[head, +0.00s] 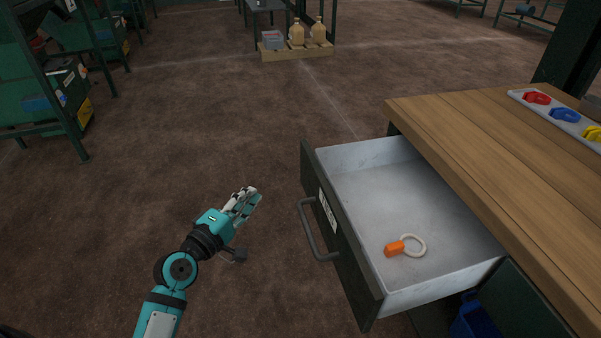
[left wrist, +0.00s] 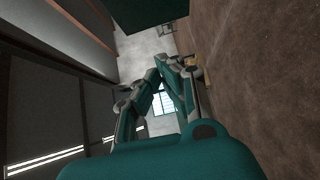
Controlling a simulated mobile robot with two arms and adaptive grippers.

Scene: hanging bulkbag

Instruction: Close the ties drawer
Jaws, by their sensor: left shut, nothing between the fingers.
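The ties drawer (head: 343,165) is pulled out from the wooden workbench in the head view. Its dark front has a bar handle (head: 313,232) and a white label. Inside lies a cream ring-shaped tie with an orange tag (head: 395,248). My left gripper (head: 251,198) is shut and empty, left of the drawer front and apart from the handle. It also shows in the left wrist view (left wrist: 167,62), its fingertips close together. My right gripper is in neither view.
The workbench top (head: 470,150) carries a tray (head: 515,95) with red, blue and yellow pieces. A blue bin (head: 474,318) sits below the drawer. Green shelving (head: 70,100) stands at the left. A pallet with jugs (head: 297,52) is far back. The brown floor between is clear.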

